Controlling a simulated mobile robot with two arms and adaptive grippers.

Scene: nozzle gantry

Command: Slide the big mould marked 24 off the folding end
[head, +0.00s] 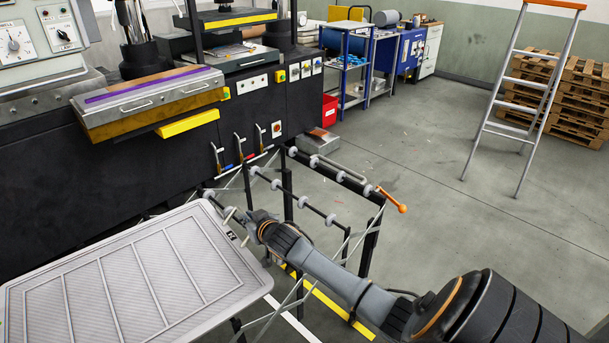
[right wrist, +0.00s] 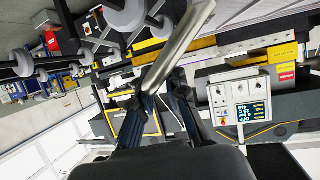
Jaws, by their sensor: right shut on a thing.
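The big mould (head: 130,275), a pale grey ribbed plate with rounded corners, lies flat at the lower left of the head view. A small black label (head: 231,236) is on its right edge, too small to read surely. My right gripper (head: 246,222) is at that edge, shut on a silver bar that looks like the mould's handle. The bar (right wrist: 186,38) runs up from between the fingers (right wrist: 158,88) in the right wrist view. The folding end (head: 318,210), a roller frame with an orange-tipped lever (head: 392,200), stands beyond the gripper with bare rollers. My left gripper is out of view.
The black press (head: 90,170) with a yellow-edged mould borders the rollers at the left. A stepladder (head: 520,90) and stacked pallets (head: 570,95) stand at the right. A blue trolley (head: 350,65) stands at the back. The floor between is clear.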

